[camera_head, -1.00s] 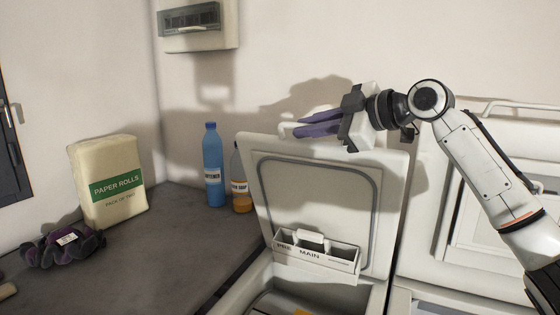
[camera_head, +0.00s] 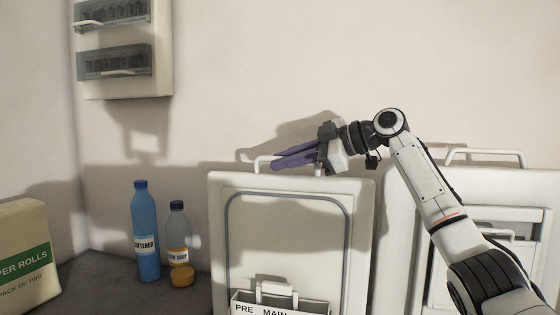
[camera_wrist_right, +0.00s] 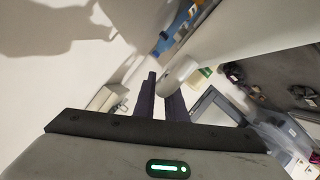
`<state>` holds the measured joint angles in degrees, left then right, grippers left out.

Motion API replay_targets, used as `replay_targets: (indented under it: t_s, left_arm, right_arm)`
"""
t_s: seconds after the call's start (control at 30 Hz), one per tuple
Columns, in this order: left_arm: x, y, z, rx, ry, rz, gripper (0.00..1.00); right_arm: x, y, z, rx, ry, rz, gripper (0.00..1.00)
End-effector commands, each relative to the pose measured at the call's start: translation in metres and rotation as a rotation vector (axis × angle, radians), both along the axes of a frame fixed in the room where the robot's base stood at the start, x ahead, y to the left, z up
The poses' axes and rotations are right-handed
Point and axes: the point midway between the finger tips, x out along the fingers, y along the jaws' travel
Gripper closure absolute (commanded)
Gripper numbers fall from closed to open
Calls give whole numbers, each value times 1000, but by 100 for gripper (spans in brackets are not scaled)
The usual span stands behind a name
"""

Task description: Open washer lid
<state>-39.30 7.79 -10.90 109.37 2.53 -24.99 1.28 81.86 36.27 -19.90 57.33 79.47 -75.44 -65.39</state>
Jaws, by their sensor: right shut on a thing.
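The washer lid (camera_head: 228,240) stands raised and close to upright, its inner face with the grey seal toward me. A white bar handle (camera_head: 260,163) shows at its top edge. My right gripper (camera_head: 282,160) is at that top edge, its purple fingers shut on the handle and pointing left. In the right wrist view, a white rounded part of the handle (camera_wrist_right: 180,73) shows between the finger tips (camera_wrist_right: 161,92). The detergent drawer marked PRE and MAIN (camera_head: 250,306) shows low on the lid. The drum opening is below the picture. My left gripper is not in view.
A second toploader's raised panel (camera_head: 398,215) with a bar handle (camera_head: 486,153) stands at the right, partly behind my arm. A blue softener bottle (camera_head: 145,225), an amber soap bottle (camera_head: 178,235) and paper rolls (camera_head: 22,235) stand on the left counter. A fuse box (camera_head: 123,55) hangs above.

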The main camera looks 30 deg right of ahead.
Motion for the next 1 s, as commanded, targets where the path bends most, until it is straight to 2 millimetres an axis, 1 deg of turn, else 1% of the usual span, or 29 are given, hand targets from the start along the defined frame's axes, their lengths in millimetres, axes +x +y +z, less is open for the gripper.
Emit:
replay_targets:
  t_s: [0.17,0.2,0.27,0.3,0.57,0.67,0.77,1.0]
  left_arm:
    - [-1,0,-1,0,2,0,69]
    - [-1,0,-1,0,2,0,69]
    - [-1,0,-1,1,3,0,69]
    - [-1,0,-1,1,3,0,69]
    - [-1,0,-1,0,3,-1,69]
    - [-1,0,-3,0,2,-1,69]
    - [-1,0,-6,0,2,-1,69]
    - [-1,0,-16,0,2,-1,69]
  right_arm:
    - [0,1,-2,-5,5,3,100]
    - [0,1,-2,-5,5,3,84]
    - [0,1,-2,-4,5,2,74]
    - [0,1,-2,-4,5,2,71]
    - [0,1,-3,-4,7,1,71]
    - [-3,-3,-3,-5,7,0,71]
    - [-12,-10,1,-4,6,-1,71]
    - [-48,-38,19,-2,-1,-2,71]
